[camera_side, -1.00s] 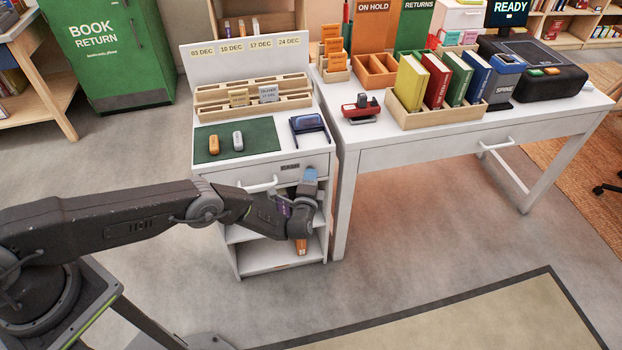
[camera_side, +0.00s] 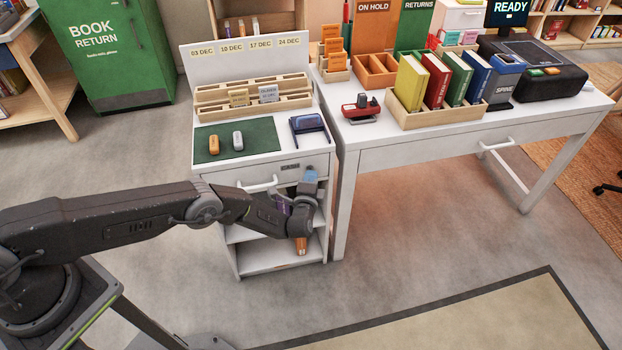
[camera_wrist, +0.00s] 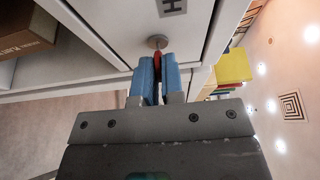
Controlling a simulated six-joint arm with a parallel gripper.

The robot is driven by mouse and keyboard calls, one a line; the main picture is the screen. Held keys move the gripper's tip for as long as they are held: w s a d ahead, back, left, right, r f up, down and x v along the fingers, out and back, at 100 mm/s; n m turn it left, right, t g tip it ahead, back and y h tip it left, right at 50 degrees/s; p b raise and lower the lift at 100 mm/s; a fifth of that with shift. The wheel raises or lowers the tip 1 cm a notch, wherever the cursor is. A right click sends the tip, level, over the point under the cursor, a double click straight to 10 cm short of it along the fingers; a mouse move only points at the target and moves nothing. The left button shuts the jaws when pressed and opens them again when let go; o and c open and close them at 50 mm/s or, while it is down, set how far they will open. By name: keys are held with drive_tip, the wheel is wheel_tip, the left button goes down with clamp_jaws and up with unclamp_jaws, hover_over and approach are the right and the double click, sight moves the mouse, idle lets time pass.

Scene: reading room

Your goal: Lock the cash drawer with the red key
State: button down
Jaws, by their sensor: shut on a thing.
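The cash drawer (camera_side: 228,177) is the white drawer at the top of the small cabinet, with a bar handle, and looks closed. In the wrist view its front (camera_wrist: 125,22) carries a round metal lock (camera_wrist: 157,41). My gripper (camera_wrist: 158,76) has blue fingertips shut on the red key (camera_wrist: 157,60), of which a thin red part shows between them. The key meets the lock; how deep it sits is hidden. In the side view my gripper (camera_side: 310,175) is at the right part of the drawer front, and the key cannot be made out.
Open shelves with books (camera_side: 301,245) lie below the drawer. A white desk (camera_side: 400,155) stands close on the right. The floor in front is clear.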

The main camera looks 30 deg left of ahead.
drive_tip(key=shift+f+n+t+y, duration=0.1)
drive_tip(key=shift+n+t+y, duration=0.3)
drive_tip(key=shift+n, duration=1)
drive_tip(key=c, duration=1.2)
unclamp_jaws()
drive_tip(key=shift+c, duration=0.2)
drive_tip(key=v, duration=1.3)
drive_tip(key=shift+s, duration=0.4)
